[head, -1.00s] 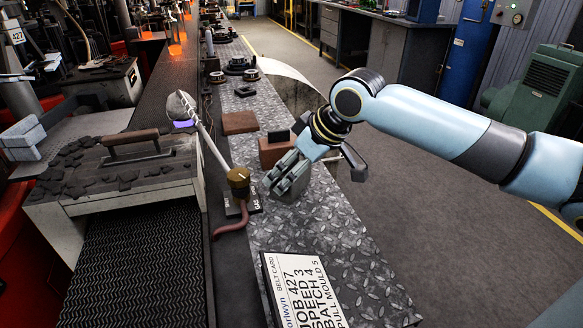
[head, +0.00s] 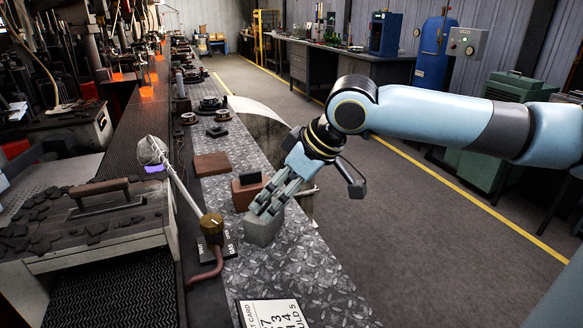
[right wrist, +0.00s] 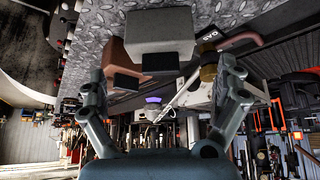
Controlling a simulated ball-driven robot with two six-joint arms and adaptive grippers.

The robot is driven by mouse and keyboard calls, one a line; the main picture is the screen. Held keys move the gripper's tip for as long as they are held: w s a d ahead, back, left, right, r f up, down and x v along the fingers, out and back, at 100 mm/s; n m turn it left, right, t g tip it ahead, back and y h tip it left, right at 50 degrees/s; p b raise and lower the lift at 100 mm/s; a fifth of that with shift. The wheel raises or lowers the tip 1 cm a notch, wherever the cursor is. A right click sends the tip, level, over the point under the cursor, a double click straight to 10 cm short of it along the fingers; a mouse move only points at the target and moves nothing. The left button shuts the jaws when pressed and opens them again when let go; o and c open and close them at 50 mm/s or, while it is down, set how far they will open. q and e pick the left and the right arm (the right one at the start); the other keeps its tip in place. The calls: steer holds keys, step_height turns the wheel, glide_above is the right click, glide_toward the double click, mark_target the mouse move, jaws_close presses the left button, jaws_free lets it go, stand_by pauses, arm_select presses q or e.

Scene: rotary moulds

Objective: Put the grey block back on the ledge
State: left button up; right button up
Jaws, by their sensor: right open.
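The grey block (head: 263,231) stands on the diamond-plate metal ledge (head: 300,275), just below and in front of my right gripper. My right gripper (head: 268,205) is open, its fingers pointing down and left, close over the block. In the right wrist view the block (right wrist: 160,30) shows at the top middle, beyond the spread fingertips of the right gripper (right wrist: 162,80). No finger visibly clamps it; whether one touches it I cannot tell. My left gripper is in neither view now.
A reddish-brown block (head: 243,195) stands just behind the grey one, with a flat brown slab (head: 211,164) farther back. A brass valve (head: 211,224) with a reddish hose is at left. A printed card (head: 271,314) lies in front. Floor at right is clear.

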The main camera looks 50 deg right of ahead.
steer(key=p+v, duration=0.2)
steer(key=v, duration=0.3)
stand_by(0.7)
